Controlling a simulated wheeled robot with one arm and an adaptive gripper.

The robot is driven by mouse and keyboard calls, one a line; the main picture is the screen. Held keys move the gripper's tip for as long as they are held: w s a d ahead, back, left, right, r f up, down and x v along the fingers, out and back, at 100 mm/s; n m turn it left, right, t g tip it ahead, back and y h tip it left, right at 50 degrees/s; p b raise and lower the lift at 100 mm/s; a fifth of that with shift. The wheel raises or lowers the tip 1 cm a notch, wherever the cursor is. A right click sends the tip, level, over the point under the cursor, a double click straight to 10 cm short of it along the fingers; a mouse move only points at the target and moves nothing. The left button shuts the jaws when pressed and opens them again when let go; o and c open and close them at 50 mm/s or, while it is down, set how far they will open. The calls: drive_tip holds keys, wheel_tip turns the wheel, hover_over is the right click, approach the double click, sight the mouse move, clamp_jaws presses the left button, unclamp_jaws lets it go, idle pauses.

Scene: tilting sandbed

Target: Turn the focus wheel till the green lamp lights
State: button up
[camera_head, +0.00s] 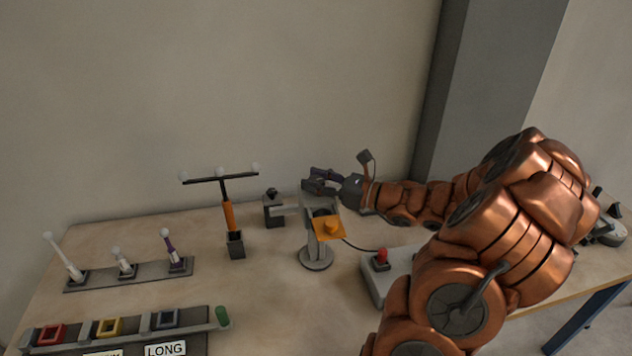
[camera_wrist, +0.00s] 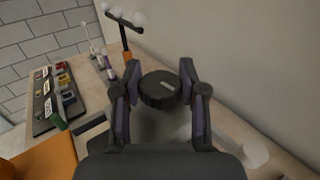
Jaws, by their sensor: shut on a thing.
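The focus wheel (camera_wrist: 158,88) is a dark ribbed knob with a pale mark on its face. In the wrist view it sits between the two fingers of my gripper (camera_head: 313,181), which is shut on its rim. In the head view the fingers are above a grey stand (camera_head: 316,256) with an orange plate (camera_head: 328,229), and they mostly hide the wheel. I cannot make out a lit green lamp in either view. A grey box (camera_head: 374,286) with a red knob or lamp (camera_head: 381,257) stands right of the stand.
Left of the stand are a black T-bar on an orange post (camera_head: 228,214) and a small dark block (camera_head: 273,211). A strip with several white-tipped levers (camera_head: 125,272) and a rack (camera_head: 120,328) of coloured frames lie farther left. The wall is close behind.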

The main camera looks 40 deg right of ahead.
drive_tip(key=o, duration=1.2)
drive_tip(key=shift+c, duration=0.2)
drive_tip(key=v, duration=1.2)
drive_tip(key=shift+f, duration=0.1)
